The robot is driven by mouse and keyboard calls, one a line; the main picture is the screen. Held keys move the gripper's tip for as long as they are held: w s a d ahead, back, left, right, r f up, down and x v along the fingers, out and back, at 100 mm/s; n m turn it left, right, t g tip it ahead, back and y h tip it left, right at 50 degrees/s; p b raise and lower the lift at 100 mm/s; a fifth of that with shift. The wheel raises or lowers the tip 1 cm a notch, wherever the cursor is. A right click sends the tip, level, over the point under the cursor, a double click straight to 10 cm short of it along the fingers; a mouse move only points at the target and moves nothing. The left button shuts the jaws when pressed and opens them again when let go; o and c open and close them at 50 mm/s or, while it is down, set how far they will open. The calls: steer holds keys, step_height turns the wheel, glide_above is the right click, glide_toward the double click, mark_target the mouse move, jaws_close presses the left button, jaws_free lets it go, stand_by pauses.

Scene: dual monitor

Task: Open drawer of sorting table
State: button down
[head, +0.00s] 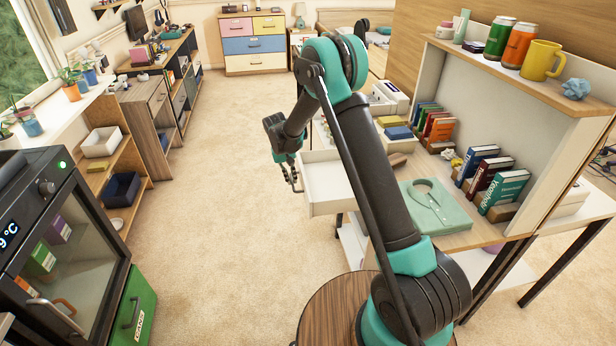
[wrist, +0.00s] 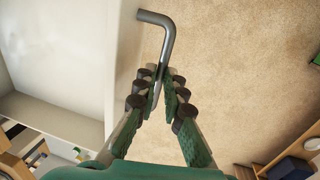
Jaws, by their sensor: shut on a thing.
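The sorting table (head: 474,236) stands at the right in the head view. Its white drawer (head: 329,186) sticks out from the left side of the table, and part of the inside shows. In the wrist view the drawer's white front (wrist: 120,60) is at the left, with a bent grey metal handle (wrist: 160,42) beside it. My gripper (head: 296,182) is at the drawer's outer face. Its fingers (wrist: 166,78) are shut on the handle's long bar. The handle is too small to make out clearly in the head view.
Open carpet (head: 215,220) lies left of the drawer. A black glass-door cabinet (head: 65,235) and a low wooden shelf (head: 130,150) line the left side. A wooden round stool-like top (head: 325,312) is near my arm.

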steer(key=shift+s+a, duration=0.2)
steer(key=shift+a, duration=1.1)
steer(key=c, duration=1.6)
jaws_free()
step_height(320, 180, up, 12)
steer(key=a, duration=0.2)
steer(key=shift+s, duration=0.25)
